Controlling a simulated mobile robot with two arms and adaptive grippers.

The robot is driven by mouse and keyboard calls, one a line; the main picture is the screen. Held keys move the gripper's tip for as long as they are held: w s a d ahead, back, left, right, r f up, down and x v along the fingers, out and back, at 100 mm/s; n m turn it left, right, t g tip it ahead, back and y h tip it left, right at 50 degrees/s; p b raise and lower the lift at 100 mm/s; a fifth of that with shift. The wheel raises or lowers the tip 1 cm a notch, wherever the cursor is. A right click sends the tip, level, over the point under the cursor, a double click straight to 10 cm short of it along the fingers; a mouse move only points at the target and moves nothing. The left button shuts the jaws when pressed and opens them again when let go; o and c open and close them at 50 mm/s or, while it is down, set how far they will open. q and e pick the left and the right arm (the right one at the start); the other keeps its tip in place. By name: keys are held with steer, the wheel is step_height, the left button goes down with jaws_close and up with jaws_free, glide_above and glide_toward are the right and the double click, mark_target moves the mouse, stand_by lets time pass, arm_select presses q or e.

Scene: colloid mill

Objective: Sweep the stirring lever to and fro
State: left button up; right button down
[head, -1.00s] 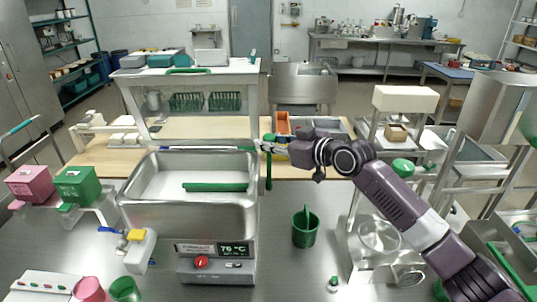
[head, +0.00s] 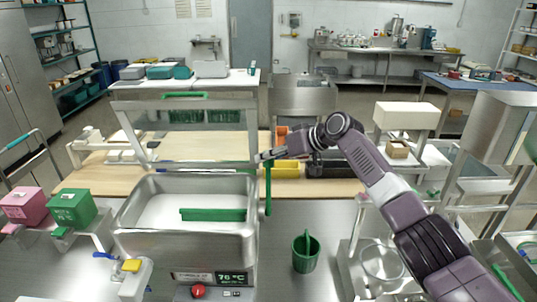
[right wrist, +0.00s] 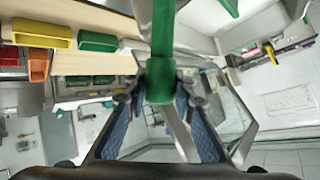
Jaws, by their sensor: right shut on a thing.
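The stirring lever (head: 268,190) is a green upright handle at the right end of the steel tank (head: 247,240) in the head view. A green bar (head: 213,214) lies lengthwise inside the tank. My right gripper (head: 262,157) is at the top of the lever, above the tank's back right corner. In the right wrist view, the right gripper (right wrist: 160,95) is shut on the green lever (right wrist: 160,70), with a blue-padded finger on each side. Whether the lever joins the bar is hidden. My left gripper is not in view.
A green cup (head: 305,255) stands on the steel counter right of the tank. Pink (head: 22,205) and green (head: 72,208) boxes sit at left. A yellow bin (head: 281,170) stands behind the lever. A grey-framed stand (head: 185,94) rises behind the tank.

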steer(key=c, duration=1.9)
jaws_free()
steer(key=o, duration=0.3)
steer(key=shift+w+f, duration=0.15)
steer(key=shift+w, duration=0.05)
steer(key=shift+s, duration=0.1)
steer(key=v, duration=1.2)
